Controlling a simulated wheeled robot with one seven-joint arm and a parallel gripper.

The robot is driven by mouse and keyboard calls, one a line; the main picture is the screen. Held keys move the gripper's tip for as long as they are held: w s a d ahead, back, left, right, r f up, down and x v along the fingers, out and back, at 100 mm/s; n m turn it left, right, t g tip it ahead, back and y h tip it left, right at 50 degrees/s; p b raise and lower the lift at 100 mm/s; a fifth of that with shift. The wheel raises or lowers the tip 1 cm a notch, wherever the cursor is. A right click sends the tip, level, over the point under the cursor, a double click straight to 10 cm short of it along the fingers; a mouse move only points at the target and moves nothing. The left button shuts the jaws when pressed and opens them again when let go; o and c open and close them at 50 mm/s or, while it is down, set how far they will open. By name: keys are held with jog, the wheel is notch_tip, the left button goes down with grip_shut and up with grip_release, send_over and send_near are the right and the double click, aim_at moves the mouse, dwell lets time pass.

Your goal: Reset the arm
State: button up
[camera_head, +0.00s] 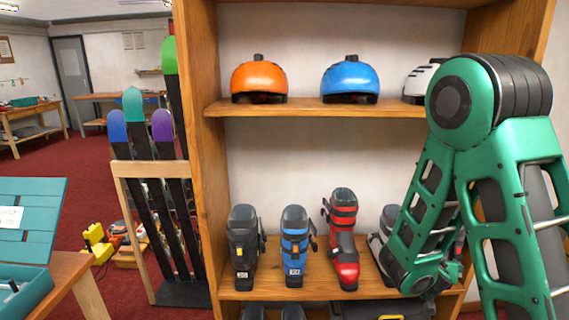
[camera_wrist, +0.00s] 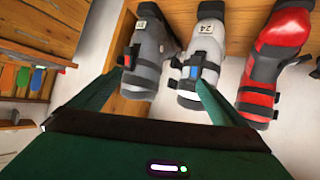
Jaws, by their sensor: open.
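My gripper (camera_wrist: 158,78) is open, with its two green fingers spread apart and nothing between them. In the wrist view the fingers point towards ski boots on a wooden shelf. The left fingertip overlaps a grey boot (camera_wrist: 150,50) in the picture, and the right one overlaps a grey boot with a blue buckle (camera_wrist: 208,45); I cannot tell whether they touch. A red boot (camera_wrist: 277,50) is further right. In the head view my green arm is bent, its elbow high at the right and its forearm hanging down before the boot shelf. The gripper itself cannot be made out there.
The wooden rack (camera_head: 213,150) holds an orange helmet (camera_head: 259,80), a blue helmet (camera_head: 350,78) and a partly hidden white helmet (camera_head: 417,80). Below stand a black boot (camera_head: 244,245), a blue boot (camera_head: 295,245) and a red boot (camera_head: 343,240).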

jog(key=s+d+r+m+g, duration=0.2)
jog(key=s+d+g, duration=0.2)
jog(key=s, duration=0.4)
jog(key=s+d+r+m+g, duration=0.25)
jog(key=s+d, duration=0.25)
jog(key=s, duration=0.3)
jog(key=s+a+r+n+g+y, duration=0.1)
jog(key=s+a+r+y, duration=0.1)
jog(key=s, duration=0.4)
jog(key=s+a+r+n+g+y, duration=0.1)
jog(key=s+a+r+y, duration=0.1)
jog(key=s+a, duration=0.2)
jog(key=s+a+r+n+g+y, duration=0.1)
jog(key=s+a+r+y, duration=0.1)
jog(key=s, duration=0.7)
jog(key=shift+s+a+r+g+y, duration=0.2)
jog(key=shift+a+g+y, duration=0.15)
jog(key=shift+a+y, duration=0.4)
jog(key=shift+a, duration=0.15)
